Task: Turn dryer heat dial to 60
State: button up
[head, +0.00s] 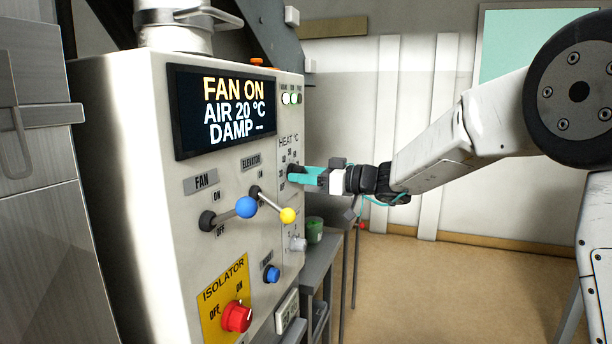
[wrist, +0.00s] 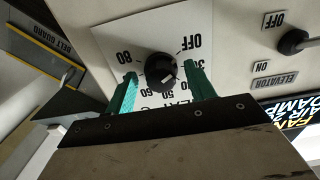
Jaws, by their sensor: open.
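The black heat dial (wrist: 160,66) sits on a pale scale plate in the wrist view, which shows the scale upside down. Its white mark points to the lower right, roughly between 40 and 50; the exact reading is hard to tell. The 60 (wrist: 147,92) is at the dial's lower left. My gripper (wrist: 161,73) is open, with one teal finger on each side of the dial; contact cannot be told. In the head view, my gripper (head: 301,175) is at the panel's right side under the HEAT °C label (head: 289,141), and its fingers largely hide the dial.
The display (head: 228,108) reads FAN ON, AIR 20 °C, DAMP --. The blue-knobbed fan lever (head: 246,207) and yellow-knobbed elevator lever (head: 288,215) stick out left of my gripper. Below are the red isolator knob (head: 236,316) and a blue button (head: 272,274). Open floor lies to the right.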

jog(key=c, duration=1)
jog(key=shift+o, duration=0.2)
jog(key=shift+m, duration=0.4)
jog(key=shift+r+m, duration=0.1)
jog(key=shift+m, duration=15.3)
